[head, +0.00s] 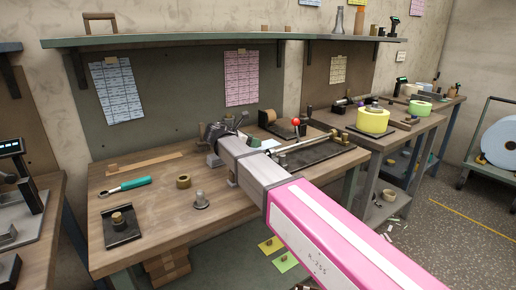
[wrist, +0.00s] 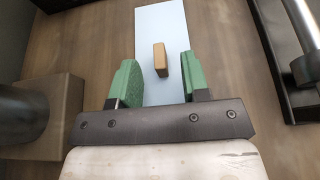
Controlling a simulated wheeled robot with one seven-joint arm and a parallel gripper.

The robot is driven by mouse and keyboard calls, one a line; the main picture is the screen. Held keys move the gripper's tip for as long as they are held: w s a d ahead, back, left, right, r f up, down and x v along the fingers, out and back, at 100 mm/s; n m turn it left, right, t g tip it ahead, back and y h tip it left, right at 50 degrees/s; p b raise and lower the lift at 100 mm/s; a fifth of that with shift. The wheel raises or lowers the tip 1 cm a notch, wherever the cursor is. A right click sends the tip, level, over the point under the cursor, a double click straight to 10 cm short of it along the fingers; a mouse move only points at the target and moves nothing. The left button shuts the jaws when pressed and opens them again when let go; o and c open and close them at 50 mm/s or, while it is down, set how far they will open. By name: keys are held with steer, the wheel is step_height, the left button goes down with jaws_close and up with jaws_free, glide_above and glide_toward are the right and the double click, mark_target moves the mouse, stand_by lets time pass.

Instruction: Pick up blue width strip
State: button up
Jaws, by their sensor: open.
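The blue width strip (wrist: 160,20) is a pale blue flat piece lying on the wooden bench top in the wrist view. A small tan wooden block (wrist: 161,60) stands on its middle like a grip. My gripper (wrist: 158,68) is open, with one green finger on each side of the block, and no contact is visible. The near part of the strip is hidden behind the gripper's dark bar. In the head view my arm reaches over the bench, and a pale blue patch, seemingly the strip, shows just right of the wrist.
A dark tray with metal rods (head: 312,150) lies to the right on the bench (head: 155,215). A grey metal cylinder (wrist: 22,112) on a block stands left in the wrist view.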

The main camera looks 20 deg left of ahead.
steer(key=shift+w+d+f, duration=0.15)
steer(key=shift+w+d, duration=0.15)
jaws_close()
